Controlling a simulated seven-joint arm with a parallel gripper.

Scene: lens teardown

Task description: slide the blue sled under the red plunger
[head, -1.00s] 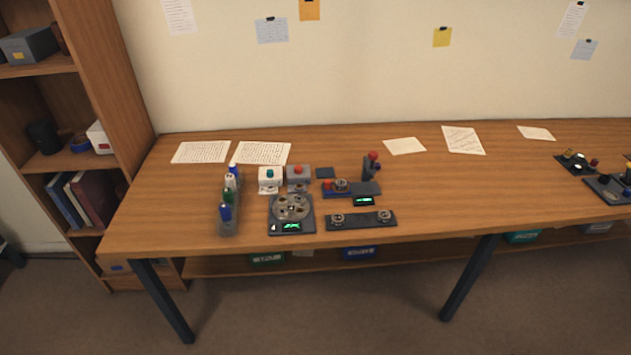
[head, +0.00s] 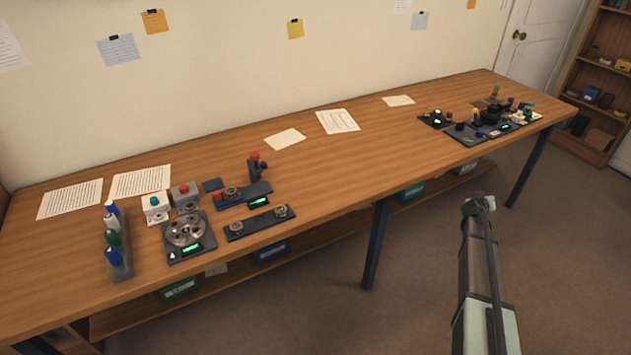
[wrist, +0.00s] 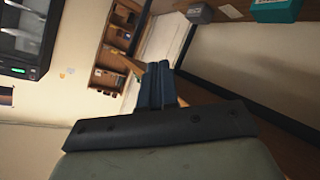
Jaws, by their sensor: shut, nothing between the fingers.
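The press station (head: 260,189) stands on the left half of the table. Its dark upright carries the red plunger (head: 255,156) on top, with a small dark blue knob beside it. The blue sled (head: 228,205) appears to be the low bluish part at the station's left end, with a red knob and a round metal piece by it. It sits left of the upright; its exact outline is too small to tell. My gripper (head: 479,203) is in front of the table at right, far from the station. In the wrist view its fingers (wrist: 155,85) are together and empty.
A lens holder plate (head: 262,222), a round turntable unit (head: 188,232), a bottle rack (head: 119,262) and button boxes (head: 155,208) crowd around the station. More devices (head: 466,133) stand at the far right. The table's middle is clear except for papers (head: 337,121).

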